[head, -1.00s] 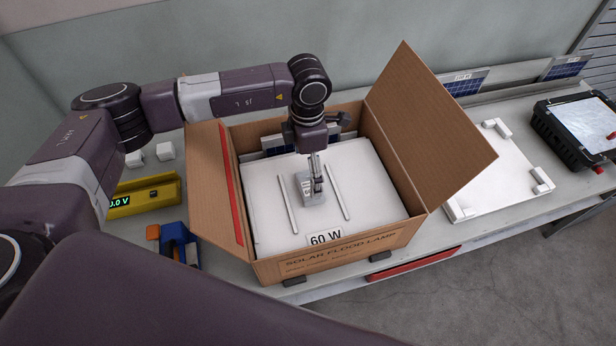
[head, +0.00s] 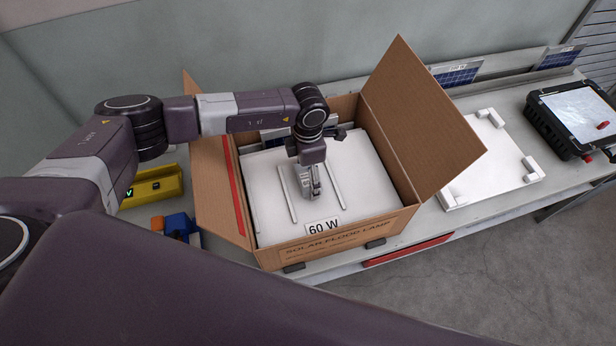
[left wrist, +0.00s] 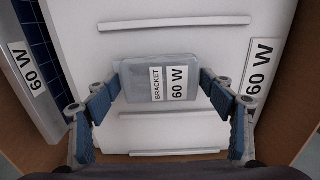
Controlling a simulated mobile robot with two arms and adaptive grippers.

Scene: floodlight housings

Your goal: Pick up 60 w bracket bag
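The 60 W bracket bag (left wrist: 158,80) is a grey translucent packet with a "BRACKET 60 W" label. It lies on the white panel (head: 365,185) inside the open cardboard box, between two thin white strips. My left gripper (head: 313,194) is down over the bag and hides most of it in the head view. In the left wrist view the blue fingers of my left gripper (left wrist: 160,84) stand open on either side of the bag, close to its edges; firm contact does not show. My right gripper is not in view.
The cardboard box (head: 330,250) has raised flaps at left and right. A yellow meter (head: 155,187) and a blue-orange tool (head: 180,228) lie left of it. A white tray (head: 490,165) and a black-framed device (head: 575,118) lie right.

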